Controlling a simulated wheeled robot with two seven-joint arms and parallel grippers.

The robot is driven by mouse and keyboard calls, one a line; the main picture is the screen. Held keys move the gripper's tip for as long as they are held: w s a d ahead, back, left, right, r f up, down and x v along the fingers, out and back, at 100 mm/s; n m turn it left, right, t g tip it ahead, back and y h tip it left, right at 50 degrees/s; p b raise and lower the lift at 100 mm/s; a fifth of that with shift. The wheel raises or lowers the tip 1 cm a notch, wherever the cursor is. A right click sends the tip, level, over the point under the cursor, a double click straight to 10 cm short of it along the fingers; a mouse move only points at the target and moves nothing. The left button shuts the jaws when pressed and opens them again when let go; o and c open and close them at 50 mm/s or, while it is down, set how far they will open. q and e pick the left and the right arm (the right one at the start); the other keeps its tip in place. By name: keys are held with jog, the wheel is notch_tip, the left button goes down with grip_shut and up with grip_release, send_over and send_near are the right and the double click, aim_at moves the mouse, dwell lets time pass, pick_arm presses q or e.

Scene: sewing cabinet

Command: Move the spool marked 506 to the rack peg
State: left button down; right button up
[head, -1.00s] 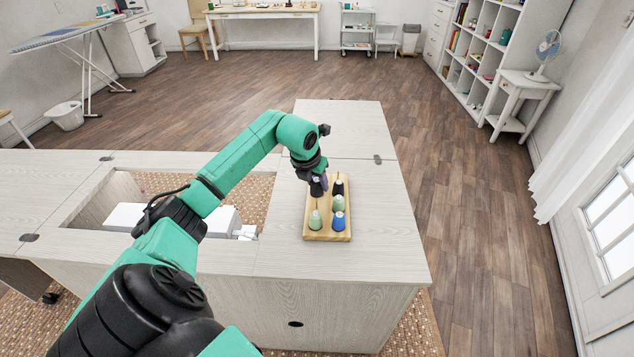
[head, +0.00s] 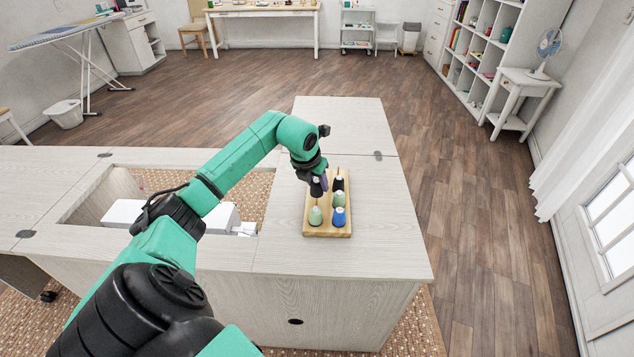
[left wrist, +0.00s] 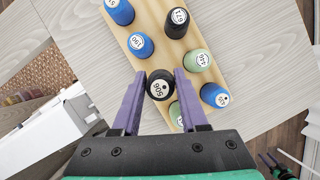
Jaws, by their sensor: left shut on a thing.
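The spool marked 506 is black with a pale label (left wrist: 158,87). In the left wrist view it sits between the two purple fingers of my left gripper (left wrist: 160,76), which is shut on it. In the head view my left gripper (head: 322,181) and the dark spool (head: 316,187) are over the left side of the wooden rack (head: 327,233). In the left wrist view the spool lies in line with the rack's left row, between a blue spool (left wrist: 140,44) and a green spool (left wrist: 175,113). Whether it sits on a peg there is hidden.
A black spool (left wrist: 177,22), a green spool (left wrist: 200,60) and a blue spool (left wrist: 215,95) fill the rack's right row. The white machine (head: 125,212) sits in the cabinet opening to the left. The cabinet top (head: 370,235) is bare around the rack.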

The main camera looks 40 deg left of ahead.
pick_arm(q)
jog(key=shift+f+b, duration=0.85)
jog(key=shift+f, duration=0.45)
jog(key=shift+c, duration=1.8)
grip_release()
jog(key=b+v, duration=0.1)
jog(key=v, duration=1.3)
jog(key=shift+r, duration=0.3)
jog(key=shift+s, duration=0.15)
